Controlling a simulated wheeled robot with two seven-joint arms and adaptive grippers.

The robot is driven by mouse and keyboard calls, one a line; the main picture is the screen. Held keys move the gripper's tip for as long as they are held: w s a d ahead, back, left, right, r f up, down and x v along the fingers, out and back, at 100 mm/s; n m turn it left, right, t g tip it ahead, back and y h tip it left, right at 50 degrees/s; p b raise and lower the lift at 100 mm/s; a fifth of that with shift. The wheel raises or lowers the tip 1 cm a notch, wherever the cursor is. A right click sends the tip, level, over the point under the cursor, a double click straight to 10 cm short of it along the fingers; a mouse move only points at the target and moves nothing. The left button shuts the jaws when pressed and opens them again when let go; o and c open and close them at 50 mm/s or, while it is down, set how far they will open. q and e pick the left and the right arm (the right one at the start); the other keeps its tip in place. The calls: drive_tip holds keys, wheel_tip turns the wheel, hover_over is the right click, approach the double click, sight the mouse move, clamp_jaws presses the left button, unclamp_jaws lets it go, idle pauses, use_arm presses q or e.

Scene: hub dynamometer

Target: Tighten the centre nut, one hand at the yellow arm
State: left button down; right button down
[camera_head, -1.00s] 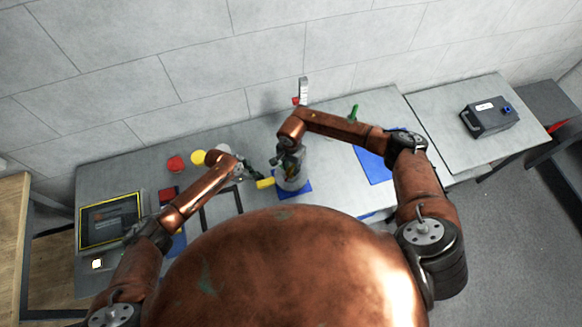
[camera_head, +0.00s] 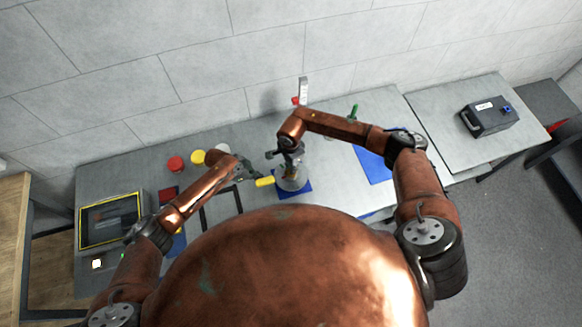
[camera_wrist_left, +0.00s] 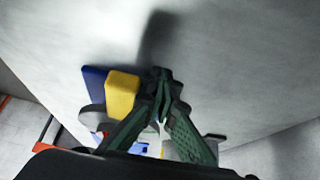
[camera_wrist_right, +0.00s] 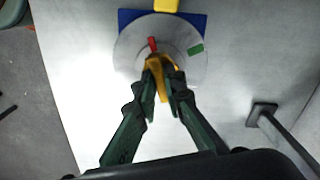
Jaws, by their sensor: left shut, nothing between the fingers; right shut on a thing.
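The hub unit is a grey round disc (camera_wrist_right: 130,45) on a blue base (camera_wrist_right: 127,16), with a red mark and a green mark on top. The yellow arm (camera_head: 265,182) sticks out from its left side; it also shows in the left wrist view (camera_wrist_left: 121,95) and at the top of the right wrist view (camera_wrist_right: 166,5). My right gripper (camera_wrist_right: 163,80) is shut on an orange-yellow piece (camera_wrist_right: 154,64) over the disc's centre. The centre nut itself is hidden. My left gripper (camera_head: 256,173) is shut and empty, close beside the yellow arm; I cannot tell whether they touch.
A yellow-framed screen (camera_head: 110,220) stands at left. Red (camera_head: 176,163) and yellow (camera_head: 198,157) round pieces lie behind my left arm. A blue mat (camera_head: 372,165) lies right of the hub. A dark box (camera_head: 489,117) sits on the right table. The wall is close behind.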

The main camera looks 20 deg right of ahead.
sight(261, 186)
drive_tip(key=m, duration=0.9)
drive_tip(key=shift+m, duration=0.3)
use_arm(q)
drive_tip(key=shift+s, duration=0.15)
drive_tip(key=shift+s, duration=1.55)
drive_tip(key=shift+s+d, duration=0.15)
drive_tip(key=shift+s, duration=0.45)
drive_tip(key=shift+s+d, duration=0.2)
drive_tip(key=shift+s, duration=0.55)
use_arm(e)
drive_tip(key=shift+w, duration=0.1)
